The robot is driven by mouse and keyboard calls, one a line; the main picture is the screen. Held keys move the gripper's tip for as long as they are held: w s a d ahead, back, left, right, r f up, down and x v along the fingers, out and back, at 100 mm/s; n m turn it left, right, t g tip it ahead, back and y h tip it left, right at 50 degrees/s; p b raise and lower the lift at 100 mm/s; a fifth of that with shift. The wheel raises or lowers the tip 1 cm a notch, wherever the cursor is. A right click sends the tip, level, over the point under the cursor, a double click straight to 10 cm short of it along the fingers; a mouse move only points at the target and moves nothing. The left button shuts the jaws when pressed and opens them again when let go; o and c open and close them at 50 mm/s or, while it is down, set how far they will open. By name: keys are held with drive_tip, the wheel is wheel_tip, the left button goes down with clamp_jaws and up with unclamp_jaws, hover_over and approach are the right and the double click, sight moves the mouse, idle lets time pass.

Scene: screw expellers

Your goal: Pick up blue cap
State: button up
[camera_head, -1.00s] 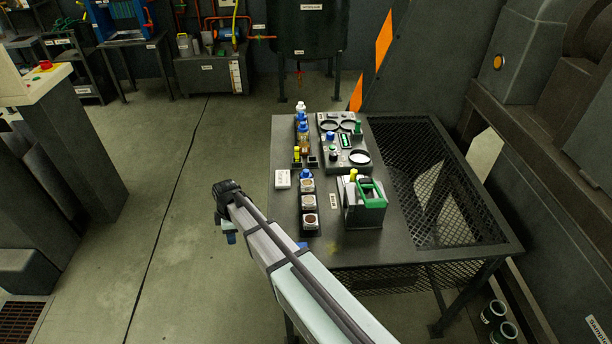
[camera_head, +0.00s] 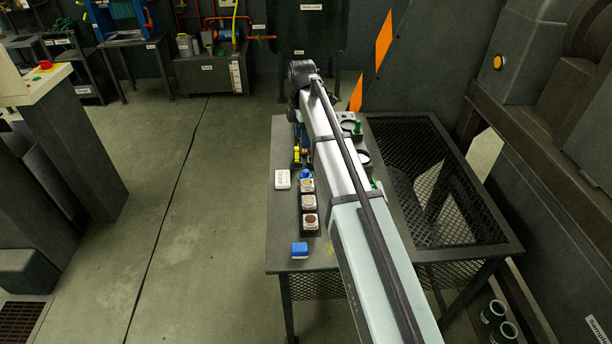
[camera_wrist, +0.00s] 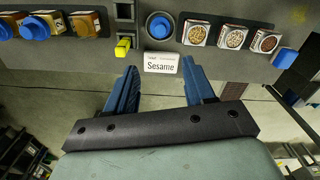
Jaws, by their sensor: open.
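A round blue cap (camera_wrist: 160,25) sits on the table just behind the white "Sesame" card in the wrist view. In the head view the blue cap (camera_head: 305,174) is at the far end of a row of sample boxes. Bottles with blue caps (camera_wrist: 35,27) lie further left in the wrist view. My gripper (camera_wrist: 163,82) is open and empty, its two blue fingers apart and pointing toward the card and cap, short of both. In the head view my arm hides much of the table's middle, and the fingers cannot be made out.
The "Sesame" card (camera_wrist: 161,64) stands between the fingers and the cap. Sample boxes (camera_wrist: 232,37) line up right of the cap; a yellow-topped item (camera_wrist: 123,46) is at its left. A blue block (camera_head: 299,249) sits at the table's near edge. The floor left of the table (camera_head: 285,225) is free.

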hover_over(306, 171)
drive_tip(key=f, duration=0.8)
drive_tip(key=shift+w+a+f, duration=0.1)
drive_tip(key=shift+a+f, duration=0.05)
drive_tip(key=shift+a, duration=0.25)
drive_tip(key=shift+d+f, duration=0.25)
drive_tip(key=shift+f, duration=1.1)
drive_tip(key=shift+d+f, duration=0.2)
drive_tip(key=shift+f, duration=1.1)
clamp_jaws()
